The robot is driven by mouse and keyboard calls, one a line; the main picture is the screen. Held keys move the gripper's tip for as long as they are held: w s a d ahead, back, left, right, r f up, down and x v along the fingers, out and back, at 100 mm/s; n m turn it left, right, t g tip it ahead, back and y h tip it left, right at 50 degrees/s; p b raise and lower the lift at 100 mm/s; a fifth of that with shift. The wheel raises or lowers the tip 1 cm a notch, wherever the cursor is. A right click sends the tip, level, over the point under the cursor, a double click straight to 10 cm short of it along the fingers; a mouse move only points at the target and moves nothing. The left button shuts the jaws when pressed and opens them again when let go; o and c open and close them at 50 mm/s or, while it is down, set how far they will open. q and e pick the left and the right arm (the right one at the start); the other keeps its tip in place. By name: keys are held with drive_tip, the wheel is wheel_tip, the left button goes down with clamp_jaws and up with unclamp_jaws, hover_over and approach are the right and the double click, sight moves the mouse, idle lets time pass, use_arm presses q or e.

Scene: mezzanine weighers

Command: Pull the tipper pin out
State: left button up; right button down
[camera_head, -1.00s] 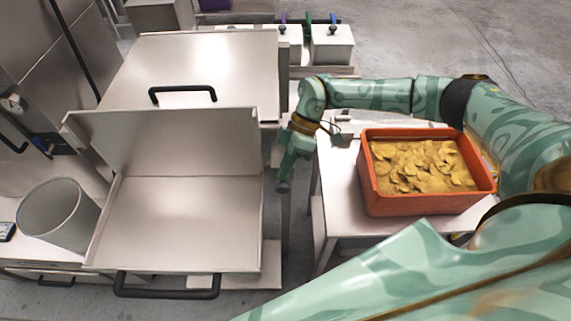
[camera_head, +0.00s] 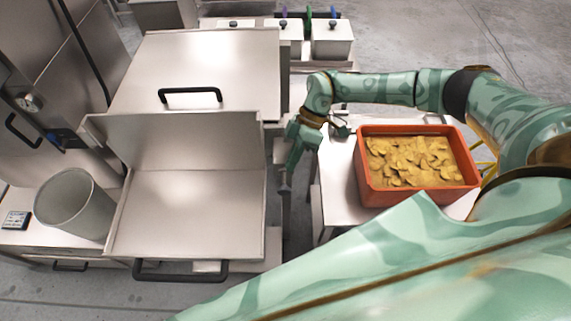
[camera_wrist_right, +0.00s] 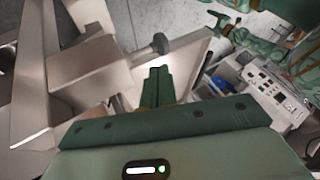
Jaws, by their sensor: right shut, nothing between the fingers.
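A dark round knob on a short shaft, which looks like the tipper pin (camera_wrist_right: 160,43), sticks out from a steel bracket in the right wrist view. In the head view a small dark knob (camera_head: 284,188) shows just below my right gripper (camera_head: 291,163), at the right side of the steel tipper pan (camera_head: 190,215). My right gripper (camera_wrist_right: 157,82) is shut and empty. Its fingertips point toward the knob and look apart from it, though the gap is hard to judge. My left gripper is not in view.
An orange crate (camera_head: 366,180) of yellow-brown pieces stands on a steel table (camera_head: 338,185) right of the gripper. A grey bucket (camera_head: 70,205) stands left of the pan. Lidded steel containers (camera_head: 332,40) are at the back. A narrow gap separates pan and table.

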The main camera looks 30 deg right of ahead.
drive_tip(key=p+v, duration=0.3)
drive_tip(key=v, duration=0.2)
drive_tip(key=shift+w+d+r, duration=0.1)
drive_tip(key=shift+d+r, duration=0.05)
drive_tip(key=shift+r, duration=0.15)
